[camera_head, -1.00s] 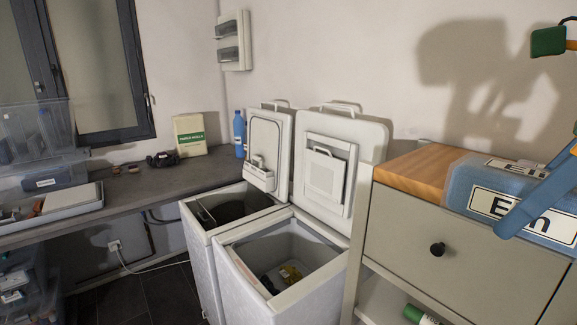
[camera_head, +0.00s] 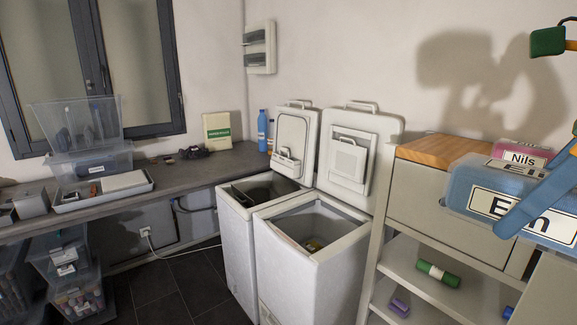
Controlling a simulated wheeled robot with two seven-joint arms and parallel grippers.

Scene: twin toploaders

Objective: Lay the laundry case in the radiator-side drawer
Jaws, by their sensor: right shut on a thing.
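A blue case (camera_head: 468,194) with a white label, its name partly covered, is at the right of the head view. My right gripper (camera_head: 516,218) is shut on it, a blue finger lying across the label. The case is in front of a wood-topped cabinet (camera_head: 440,149) and hides part of its front. The cabinet's pale drawer front (camera_head: 425,205) looks shut; its knob is out of sight. I see no radiator, so I cannot tell which drawer is on that side. A pink case (camera_head: 521,153) labelled "Nils" shows behind the blue case. My left gripper is not in view.
Two white toploaders (camera_head: 312,262) stand open left of the cabinet, lids up against the wall. A green roll (camera_head: 438,274) and a purple item (camera_head: 399,308) lie on the cabinet's lower shelves. A grey counter (camera_head: 195,178) runs left; dark floor (camera_head: 175,290) below is partly clear.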

